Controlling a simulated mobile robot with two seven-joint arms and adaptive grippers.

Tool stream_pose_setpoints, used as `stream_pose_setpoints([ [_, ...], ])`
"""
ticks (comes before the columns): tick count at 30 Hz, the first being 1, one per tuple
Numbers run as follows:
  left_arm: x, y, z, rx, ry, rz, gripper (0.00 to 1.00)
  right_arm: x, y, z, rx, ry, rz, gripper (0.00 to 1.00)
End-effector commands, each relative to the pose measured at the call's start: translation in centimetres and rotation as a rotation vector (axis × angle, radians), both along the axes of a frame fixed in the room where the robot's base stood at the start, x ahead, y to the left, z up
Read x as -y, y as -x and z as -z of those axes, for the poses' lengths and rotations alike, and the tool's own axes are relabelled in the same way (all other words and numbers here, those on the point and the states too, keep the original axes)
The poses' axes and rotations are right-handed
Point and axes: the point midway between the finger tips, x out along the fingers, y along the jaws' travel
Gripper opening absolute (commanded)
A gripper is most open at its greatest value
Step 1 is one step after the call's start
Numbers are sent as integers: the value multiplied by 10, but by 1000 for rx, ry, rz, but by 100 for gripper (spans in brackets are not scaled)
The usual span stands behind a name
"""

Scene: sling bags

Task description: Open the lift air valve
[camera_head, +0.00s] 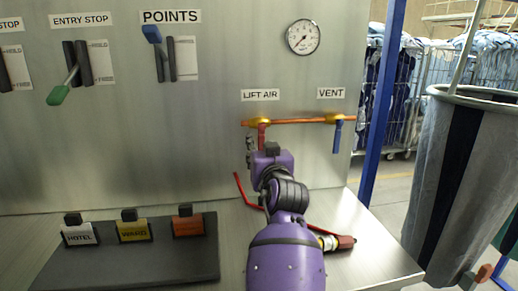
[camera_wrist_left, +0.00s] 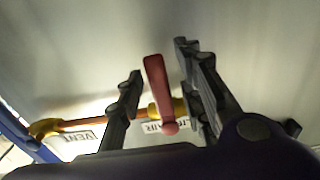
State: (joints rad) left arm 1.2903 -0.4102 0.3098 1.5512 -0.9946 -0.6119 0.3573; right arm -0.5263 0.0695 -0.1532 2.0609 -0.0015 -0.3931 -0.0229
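The lift air valve (camera_head: 258,122) is a yellow fitting on a copper pipe under the LIFT AIR label. Its red lever (camera_head: 261,136) hangs down, partly hidden by my left gripper (camera_head: 255,148) in the head view. In the left wrist view, which appears upside down, the red lever (camera_wrist_left: 158,90) stands between the two dark fingers of my left gripper (camera_wrist_left: 157,72). The fingers are apart, with gaps visible on both sides of the lever. My right gripper is not in view.
The vent valve (camera_head: 338,119) with a blue lever is right of the lift air valve. A pressure gauge (camera_head: 303,37) is above. A red hose (camera_head: 243,190) lies on the metal shelf. A dark tray (camera_head: 130,262) with tags is left; a striped sling bag (camera_head: 450,180) hangs right.

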Motion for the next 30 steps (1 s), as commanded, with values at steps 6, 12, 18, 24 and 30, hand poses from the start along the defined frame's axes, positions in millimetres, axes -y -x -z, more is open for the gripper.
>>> stream_pose_setpoints([
  [6, 0, 0, 0, 0, 0, 0, 21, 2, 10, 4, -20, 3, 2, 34],
  [12, 0, 0, 0, 0, 0, 0, 0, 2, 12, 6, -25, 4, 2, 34],
  [18, 0, 0, 0, 0, 0, 0, 0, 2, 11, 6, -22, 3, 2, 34],
  [24, 1, 0, 1, 2, 13, 0, 0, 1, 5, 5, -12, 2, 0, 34],
  [30, 6, -1, 3, 15, 88, 0, 0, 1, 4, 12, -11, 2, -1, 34],
])
